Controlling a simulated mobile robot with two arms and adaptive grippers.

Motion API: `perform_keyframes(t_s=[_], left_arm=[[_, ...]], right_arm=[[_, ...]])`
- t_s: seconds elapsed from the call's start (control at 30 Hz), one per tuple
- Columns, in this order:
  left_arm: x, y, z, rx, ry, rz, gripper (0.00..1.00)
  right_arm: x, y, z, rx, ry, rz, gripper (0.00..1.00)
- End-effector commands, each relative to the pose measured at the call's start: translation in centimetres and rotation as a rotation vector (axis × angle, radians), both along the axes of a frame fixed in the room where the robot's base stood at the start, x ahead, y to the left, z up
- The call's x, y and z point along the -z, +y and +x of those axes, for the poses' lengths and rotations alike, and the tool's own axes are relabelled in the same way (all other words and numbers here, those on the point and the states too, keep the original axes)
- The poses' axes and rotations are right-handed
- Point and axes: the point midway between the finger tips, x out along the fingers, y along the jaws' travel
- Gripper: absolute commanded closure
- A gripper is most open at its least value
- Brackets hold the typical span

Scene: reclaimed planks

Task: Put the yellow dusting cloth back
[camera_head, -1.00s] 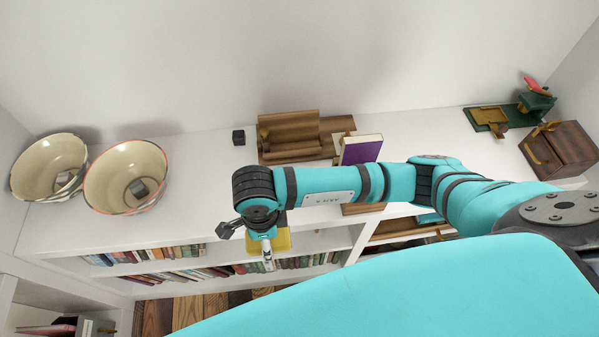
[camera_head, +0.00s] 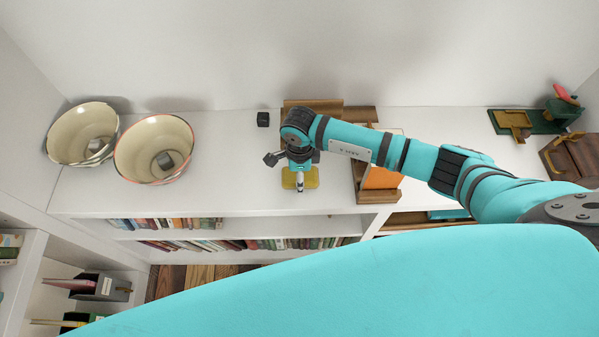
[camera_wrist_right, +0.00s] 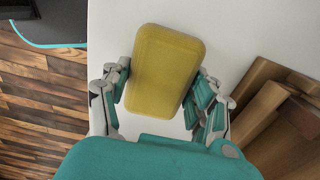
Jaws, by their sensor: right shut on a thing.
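The yellow dusting cloth (camera_wrist_right: 165,70) is a folded, rounded rectangular pad. In the right wrist view it sits between the two fingers of my right gripper (camera_wrist_right: 163,98), which is shut on it. In the head view the cloth (camera_head: 311,179) shows beneath the gripper (camera_head: 300,182), over the white shelf top near its front edge. My right arm hides part of the cloth there. I cannot tell whether the cloth touches the shelf top. My left gripper is not in view.
Two cream bowls (camera_head: 82,133) (camera_head: 153,149) stand on the white shelf top (camera_head: 230,185) at left. A small black cube (camera_head: 263,119) is at the back. A wooden holder with an orange book (camera_head: 381,177) is close on the right. Clear surface lies left of the gripper.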

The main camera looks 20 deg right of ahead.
Motion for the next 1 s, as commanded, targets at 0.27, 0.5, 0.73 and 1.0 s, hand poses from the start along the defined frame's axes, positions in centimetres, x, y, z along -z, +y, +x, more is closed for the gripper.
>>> perform_keyframes(t_s=[0.27, 0.5, 0.73, 1.0], left_arm=[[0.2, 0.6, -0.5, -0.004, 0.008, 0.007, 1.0], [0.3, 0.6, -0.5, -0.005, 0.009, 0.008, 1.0], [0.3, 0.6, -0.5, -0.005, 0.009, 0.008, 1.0], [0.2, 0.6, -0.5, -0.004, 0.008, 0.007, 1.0]], right_arm=[[0.2, 0.0, 0.0, -0.001, -0.001, 0.001, 0.7], [0.4, 0.0, 0.0, -0.001, 0.0, 0.0, 0.2], [0.3, 0.0, 0.0, -0.001, 0.0, 0.0, 0.16], [-1.6, 0.0, 0.1, -0.001, -0.004, 0.002, 0.16]])
